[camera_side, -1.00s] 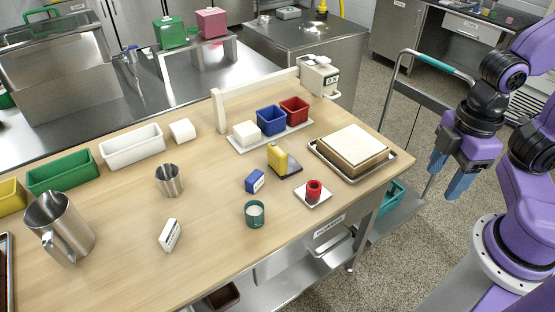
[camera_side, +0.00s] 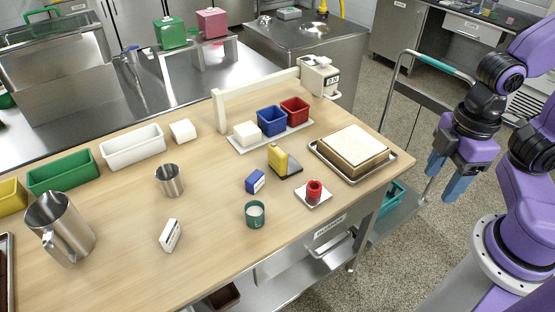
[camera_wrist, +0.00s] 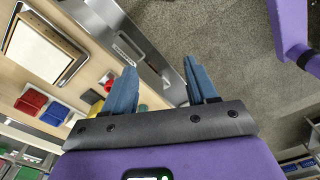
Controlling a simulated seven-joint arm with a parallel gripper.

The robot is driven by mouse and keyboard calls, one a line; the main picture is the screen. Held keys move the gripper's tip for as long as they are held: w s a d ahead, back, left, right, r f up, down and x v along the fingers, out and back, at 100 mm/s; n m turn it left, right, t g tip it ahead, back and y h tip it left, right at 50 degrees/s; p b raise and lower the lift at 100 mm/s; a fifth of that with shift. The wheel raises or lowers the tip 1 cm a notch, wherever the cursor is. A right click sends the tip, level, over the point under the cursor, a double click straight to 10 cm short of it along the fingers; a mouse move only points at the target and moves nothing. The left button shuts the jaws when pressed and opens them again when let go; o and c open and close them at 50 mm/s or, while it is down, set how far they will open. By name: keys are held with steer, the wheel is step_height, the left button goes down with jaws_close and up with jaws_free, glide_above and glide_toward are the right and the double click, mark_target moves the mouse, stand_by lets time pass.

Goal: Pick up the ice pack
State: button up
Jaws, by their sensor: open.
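A small blue block with a white label (camera_side: 255,181) lies near the middle of the wooden table; it may be the ice pack, but its label is too small to read. A white labelled block (camera_side: 171,235) stands tilted nearer the front left. My gripper (camera_side: 445,180) hangs in the air beyond the table's right end, well apart from both blocks. Its two blue fingers are apart and empty. In the wrist view my gripper (camera_wrist: 160,68) points over the table edge and floor, and neither block can be made out clearly.
Around the blue block stand a green cup (camera_side: 255,214), a red object on a white plate (camera_side: 314,190), a yellow object on a dark base (camera_side: 279,160) and a steel cup (camera_side: 169,180). A tray with a pale slab (camera_side: 353,147) fills the table's right corner. The front middle is clear.

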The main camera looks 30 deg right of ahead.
steer(key=w+a+f+m+y, duration=0.3)
steer(key=w+a+f, duration=0.15)
steer(key=a, duration=0.45)
steer(key=m+t+h, duration=0.4)
steer(key=m+t, duration=0.5)
steer(key=t, duration=0.4)
glide_toward(277, 154)
steer(key=x, duration=0.7)
steer(key=shift+s+d+f, duration=0.1)
steer(key=shift+d+f, duration=0.2)
steer(key=shift+d, duration=0.1)
steer(key=shift+d+f+x, duration=0.1)
steer(key=shift+x, duration=1.25)
steer(key=shift+d+f+x, duration=0.1)
steer(key=shift+f+x, duration=0.05)
steer(key=shift+x, duration=1.15)
steer(key=shift+s, duration=0.1)
jaws_close()
